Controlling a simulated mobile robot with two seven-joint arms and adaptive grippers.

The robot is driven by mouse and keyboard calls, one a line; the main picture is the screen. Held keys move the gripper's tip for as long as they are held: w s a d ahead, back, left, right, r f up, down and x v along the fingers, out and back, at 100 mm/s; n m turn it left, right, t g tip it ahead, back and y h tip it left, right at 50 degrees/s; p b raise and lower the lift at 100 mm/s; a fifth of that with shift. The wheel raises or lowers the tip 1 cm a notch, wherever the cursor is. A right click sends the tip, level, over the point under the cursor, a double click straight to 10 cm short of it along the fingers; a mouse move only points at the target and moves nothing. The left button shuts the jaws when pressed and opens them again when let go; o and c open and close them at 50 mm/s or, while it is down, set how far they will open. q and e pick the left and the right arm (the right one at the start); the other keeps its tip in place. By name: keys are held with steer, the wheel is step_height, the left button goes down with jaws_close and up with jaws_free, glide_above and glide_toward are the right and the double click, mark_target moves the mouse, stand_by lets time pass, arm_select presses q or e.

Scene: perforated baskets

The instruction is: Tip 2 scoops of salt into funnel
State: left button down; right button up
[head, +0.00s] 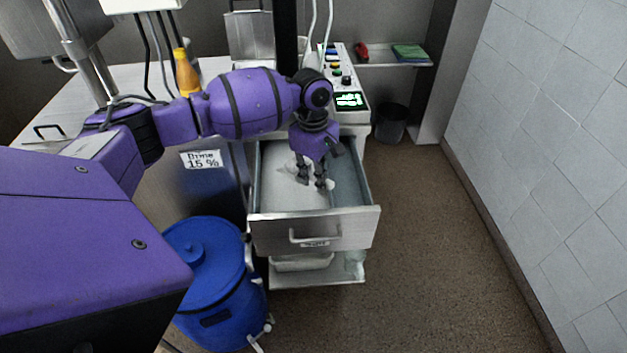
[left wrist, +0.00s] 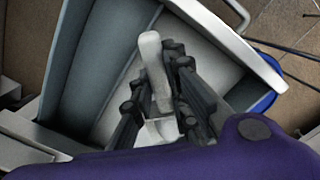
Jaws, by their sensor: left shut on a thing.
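My left gripper (head: 314,184) reaches down into the open metal drawer (head: 270,229), whose front carries a small label. It is shut on a white scoop, seen in the left wrist view with its pale handle (left wrist: 153,68) between the dark fingers. The scoop's lower part is largely hidden by the fingers and the wrist. White salt (head: 278,182) lies in the left part of the drawer. I cannot surely make out a funnel. My right gripper is not in view.
A blue lidded barrel (head: 205,285) stands left of the drawer. A control panel (head: 345,85) with buttons is behind it. An orange bottle (head: 187,74) stands on the steel top behind my left arm. The floor (head: 430,250) to the right is clear up to the tiled wall.

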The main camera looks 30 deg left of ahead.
arm_select(q)
steer(key=shift+y, duration=0.4)
steer(key=shift+s+d+r, duration=0.1)
steer(key=shift+d+r, duration=0.4)
steer(key=shift+r, duration=0.95)
steer(key=shift+s+d+r, duration=0.15)
steer(key=shift+d+r, duration=0.4)
steer(key=shift+r, duration=0.85)
steer(key=shift+s+d+r, duration=0.1)
steer(key=shift+d+r, duration=0.4)
steer(key=shift+r, duration=0.95)
